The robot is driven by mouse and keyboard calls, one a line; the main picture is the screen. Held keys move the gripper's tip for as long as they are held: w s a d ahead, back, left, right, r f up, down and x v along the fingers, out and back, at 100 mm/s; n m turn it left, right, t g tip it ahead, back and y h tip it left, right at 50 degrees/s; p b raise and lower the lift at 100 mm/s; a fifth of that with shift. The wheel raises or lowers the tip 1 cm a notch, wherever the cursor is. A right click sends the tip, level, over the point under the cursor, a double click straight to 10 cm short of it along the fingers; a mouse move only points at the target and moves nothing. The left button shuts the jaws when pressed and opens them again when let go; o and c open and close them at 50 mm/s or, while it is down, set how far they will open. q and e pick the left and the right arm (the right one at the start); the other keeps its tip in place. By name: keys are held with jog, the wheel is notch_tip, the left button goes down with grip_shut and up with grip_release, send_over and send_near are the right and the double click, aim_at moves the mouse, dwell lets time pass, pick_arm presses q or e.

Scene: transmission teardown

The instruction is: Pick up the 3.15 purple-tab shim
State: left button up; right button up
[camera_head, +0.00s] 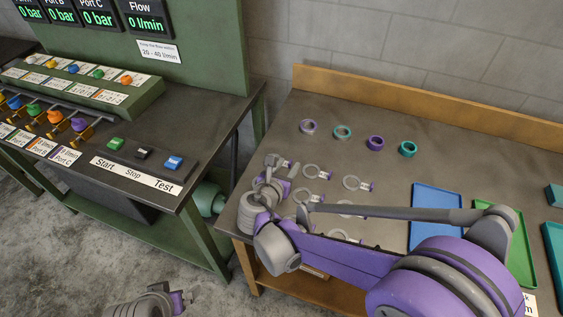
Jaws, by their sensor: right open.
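Several grey ring shims with purple tabs lie on the dark workbench, including a back one (312,171), one to its right (351,182) and a front one (339,234). Their thickness markings are too small to read, so I cannot tell which is the 3.15 one. My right gripper (285,166) is open above the bench's left end, just left of the back shim. My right arm crosses in front and partly hides other shims. My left gripper (178,301) is low at the bottom edge, over the floor and away from the bench; its jaws are unclear.
Several purple and teal rings (375,143) stand at the back of the bench. A blue tray (435,200) and a green tray (512,225) lie to the right, partly behind my arm. A wooden backboard (420,98) edges the bench. A green test stand (190,125) stands left across a gap.

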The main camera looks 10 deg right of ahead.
jog(key=shift+x, duration=0.8)
grip_shut()
